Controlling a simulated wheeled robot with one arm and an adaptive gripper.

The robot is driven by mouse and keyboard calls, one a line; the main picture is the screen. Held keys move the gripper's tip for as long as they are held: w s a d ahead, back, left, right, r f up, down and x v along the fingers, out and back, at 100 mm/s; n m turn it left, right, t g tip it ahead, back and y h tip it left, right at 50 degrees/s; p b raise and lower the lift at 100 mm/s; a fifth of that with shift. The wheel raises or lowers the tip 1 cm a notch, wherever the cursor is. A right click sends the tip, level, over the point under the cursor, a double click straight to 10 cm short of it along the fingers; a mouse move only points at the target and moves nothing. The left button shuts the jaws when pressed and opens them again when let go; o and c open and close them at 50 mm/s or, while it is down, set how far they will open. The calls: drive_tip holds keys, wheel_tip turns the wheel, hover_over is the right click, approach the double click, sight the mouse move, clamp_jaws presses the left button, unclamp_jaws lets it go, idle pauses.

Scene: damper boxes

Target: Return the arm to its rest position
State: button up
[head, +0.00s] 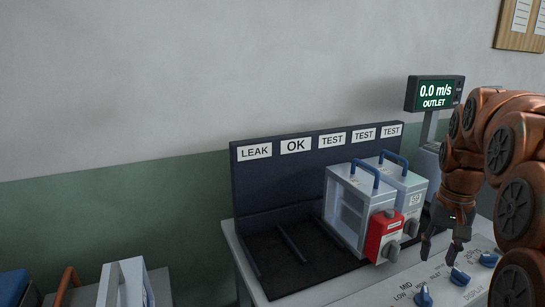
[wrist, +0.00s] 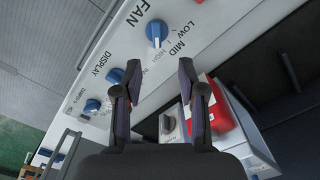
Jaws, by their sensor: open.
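My copper-coloured arm (head: 515,150) comes in from the right in the head view and bends down over the bench. My gripper (head: 441,250) hangs above the control panel, to the right of the boxes. In the wrist view my gripper (wrist: 155,85) has its two fingers apart, with nothing between them. The panel with blue knobs (wrist: 157,32) lies beyond the fingertips. The red unit (wrist: 222,108) on a damper box is just right of the fingers in the wrist view, and I cannot tell whether they touch.
Two grey damper boxes (head: 345,208) with blue handles stand in the rack (head: 265,190) under TEST labels. The LEAK and OK bays look empty. A display (head: 434,94) reads 0.0 m/s OUTLET. Other items, including a white box (head: 125,285), sit at lower left.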

drive_tip(key=s+a+n+g+p, duration=0.1)
drive_tip(key=s+a+n+p, duration=0.3)
drive_tip(key=s+a, duration=0.9)
drive_tip(key=s+a+f+n+p, duration=0.1)
drive_tip(key=s+a+p, duration=0.4)
drive_tip(key=s, duration=0.6)
drive_tip(key=shift+a+f+g, duration=0.4)
drive_tip(key=shift+a+f, duration=0.3)
drive_tip(key=shift+a, duration=0.3)
drive_tip(key=shift+d, duration=0.1)
